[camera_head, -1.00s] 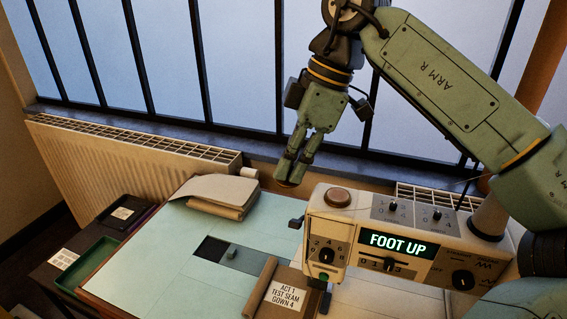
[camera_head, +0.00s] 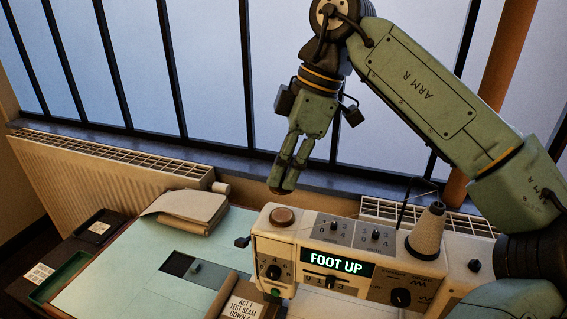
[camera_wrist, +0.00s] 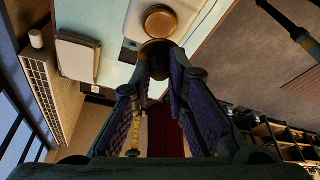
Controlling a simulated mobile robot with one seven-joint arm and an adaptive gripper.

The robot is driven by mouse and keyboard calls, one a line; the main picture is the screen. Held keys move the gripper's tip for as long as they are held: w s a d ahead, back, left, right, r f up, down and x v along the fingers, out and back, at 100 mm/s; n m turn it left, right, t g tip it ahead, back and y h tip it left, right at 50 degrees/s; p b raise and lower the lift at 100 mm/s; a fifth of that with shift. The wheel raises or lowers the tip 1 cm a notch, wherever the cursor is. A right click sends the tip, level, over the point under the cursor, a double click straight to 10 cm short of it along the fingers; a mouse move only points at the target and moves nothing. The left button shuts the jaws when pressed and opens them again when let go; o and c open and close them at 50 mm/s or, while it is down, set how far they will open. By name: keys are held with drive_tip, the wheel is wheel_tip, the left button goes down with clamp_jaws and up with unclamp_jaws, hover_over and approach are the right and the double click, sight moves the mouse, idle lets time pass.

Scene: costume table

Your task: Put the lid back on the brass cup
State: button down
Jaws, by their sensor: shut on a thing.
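The brass cup (camera_head: 283,217) is a round brown-brass piece with a rim, set on the top left end of the cream sewing machine. In the wrist view the cup (camera_wrist: 160,20) shows as a round brass disc on the pale machine top. My gripper (camera_head: 286,178) points down, its fingers shut on a small round brass-brown lid (camera_head: 282,190). In the head view the lid is just above the cup. The cup's inside cannot be made out.
The sewing machine (camera_head: 330,235) has knobs, a "FOOT UP" display and a thread cone (camera_head: 427,232) to the right. Folded cloth (camera_head: 188,208) lies on the pale green table (camera_head: 120,270). A radiator (camera_head: 100,170) and barred window stand behind.

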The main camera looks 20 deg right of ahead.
wheel_tip(320, 180, down, 3)
drive_tip(key=shift+f, duration=0.15)
drive_tip(key=shift+f+b, duration=0.95)
drive_tip(key=shift+f, duration=0.2)
drive_tip(key=shift+f, duration=0.15)
idle(1.4)
drive_tip(key=c, duration=1.5)
unclamp_jaws()
drive_tip(key=shift+o, duration=0.3)
drive_tip(key=o, duration=0.4)
drive_tip(key=shift+o, duration=0.2)
